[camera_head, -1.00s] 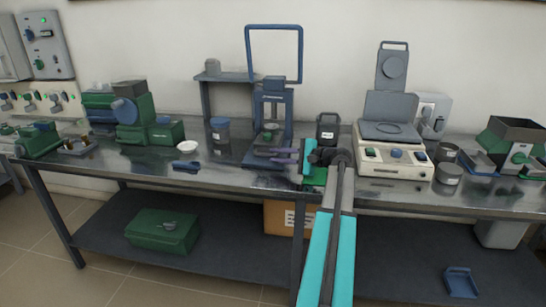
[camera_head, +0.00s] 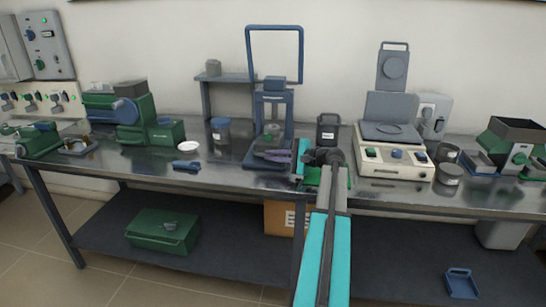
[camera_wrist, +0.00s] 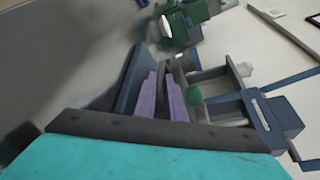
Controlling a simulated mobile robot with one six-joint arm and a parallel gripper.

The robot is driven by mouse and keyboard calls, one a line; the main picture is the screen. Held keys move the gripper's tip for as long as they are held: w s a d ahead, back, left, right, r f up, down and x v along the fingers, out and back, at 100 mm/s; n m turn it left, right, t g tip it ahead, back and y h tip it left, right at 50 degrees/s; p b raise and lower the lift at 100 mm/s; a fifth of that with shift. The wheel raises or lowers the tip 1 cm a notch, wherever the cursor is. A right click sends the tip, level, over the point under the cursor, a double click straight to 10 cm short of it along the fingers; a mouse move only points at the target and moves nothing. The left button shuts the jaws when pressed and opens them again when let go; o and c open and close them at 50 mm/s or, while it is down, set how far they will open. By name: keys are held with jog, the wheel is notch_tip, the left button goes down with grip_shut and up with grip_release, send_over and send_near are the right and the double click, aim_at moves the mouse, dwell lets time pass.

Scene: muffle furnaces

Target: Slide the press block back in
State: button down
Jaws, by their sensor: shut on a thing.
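The press (camera_head: 272,105) is a blue upright frame with a base on the bench, left of centre in the head view. It also shows at the right in the wrist view (camera_wrist: 285,114).
A dark canister (camera_head: 327,130) stands close to the right of the press, behind my arm. A hotplate-like unit (camera_head: 392,160) stands further right. Bench front is mostly clear.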

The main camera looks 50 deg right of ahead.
aim_at(278, 146)
jog(key=shift+w+d, duration=0.1)
jog(key=shift+w+d+r+p, duration=0.1)
jog(key=shift+w+d+p, duration=0.15)
jog(key=shift+w+d, duration=0.65)
jog(key=shift+w+d+f+p, duration=0.1)
jog(key=shift+w+d+p, duration=0.25)
jog(key=shift+d, duration=0.95)
jog(key=shift+w+d+r+p, duration=0.1)
jog(key=shift+w+d+p, duration=0.1)
jog(key=shift+w+d, duration=0.7)
jog(key=shift+s+d, duration=0.2)
jog(key=c, duration=2.1)
grip_release()
jog(key=shift+s, duration=0.4)
jog(key=v, duration=1.3)
jog(key=shift+r, duration=0.1)
